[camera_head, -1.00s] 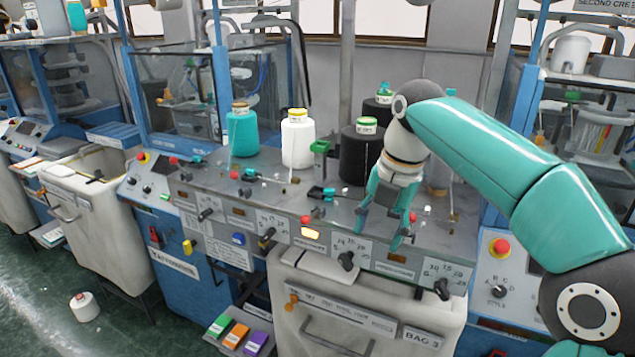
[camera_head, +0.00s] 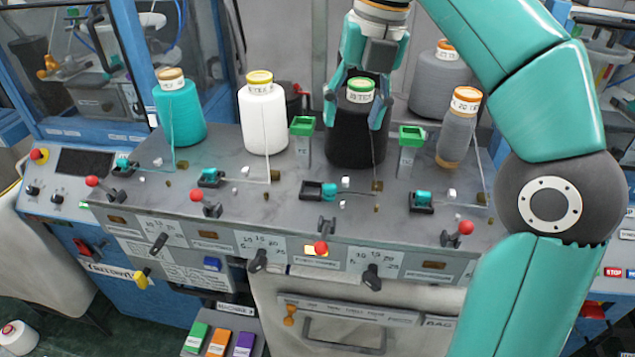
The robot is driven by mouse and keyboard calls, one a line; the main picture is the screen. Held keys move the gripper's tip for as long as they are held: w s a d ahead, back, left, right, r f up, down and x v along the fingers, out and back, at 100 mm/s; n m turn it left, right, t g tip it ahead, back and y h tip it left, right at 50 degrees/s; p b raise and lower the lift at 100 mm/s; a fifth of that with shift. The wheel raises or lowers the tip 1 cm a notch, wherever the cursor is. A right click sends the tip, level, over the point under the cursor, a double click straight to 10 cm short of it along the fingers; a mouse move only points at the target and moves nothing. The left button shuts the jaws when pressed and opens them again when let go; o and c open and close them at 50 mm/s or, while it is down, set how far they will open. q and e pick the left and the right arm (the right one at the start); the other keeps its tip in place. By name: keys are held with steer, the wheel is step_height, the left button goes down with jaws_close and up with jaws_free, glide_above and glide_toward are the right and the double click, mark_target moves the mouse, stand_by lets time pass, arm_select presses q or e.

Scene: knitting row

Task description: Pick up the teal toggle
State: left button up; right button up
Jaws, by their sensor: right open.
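Several small teal toggles sit in a row on the grey top of the knitting machine. One teal toggle (camera_head: 125,165) is at the far left and another teal toggle (camera_head: 209,177) is below the white cone. A third teal toggle (camera_head: 421,198) is at the right, and one more teal toggle (camera_head: 327,189) lies below the black cone. My right gripper (camera_head: 354,112) is open, pointing down, its fingers on either side of the black cone's upper part in the picture. I cannot tell whether they touch it. My left gripper is out of view.
A teal cone (camera_head: 180,112), a white cone (camera_head: 264,118), a black cone (camera_head: 350,146) and a grey cone (camera_head: 456,140) stand behind the toggles. Two green-topped posts (camera_head: 303,140) (camera_head: 409,150) rise between them. Red-knobbed levers (camera_head: 206,203) line the front edge.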

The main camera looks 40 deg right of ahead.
steer(key=b, duration=0.2)
glide_above(330, 186)
steer(key=s, duration=0.2)
step_height(330, 186, down, 10)
steer(key=shift+d+f, duration=0.1)
steer(key=shift+w+f, duration=0.3)
steer(key=shift+f, duration=0.55)
steer(key=shift+w+f, duration=0.3)
steer(key=shift+f, duration=0.6)
steer(key=shift+w+f, duration=0.3)
steer(key=shift+f, duration=0.55)
steer(key=shift+c, duration=0.4)
steer(key=c, duration=0.8)
steer(key=shift+r, duration=0.1)
step_height(330, 186, up, 10)
steer(key=p, duration=0.1)
steer(key=shift+p, duration=0.3)
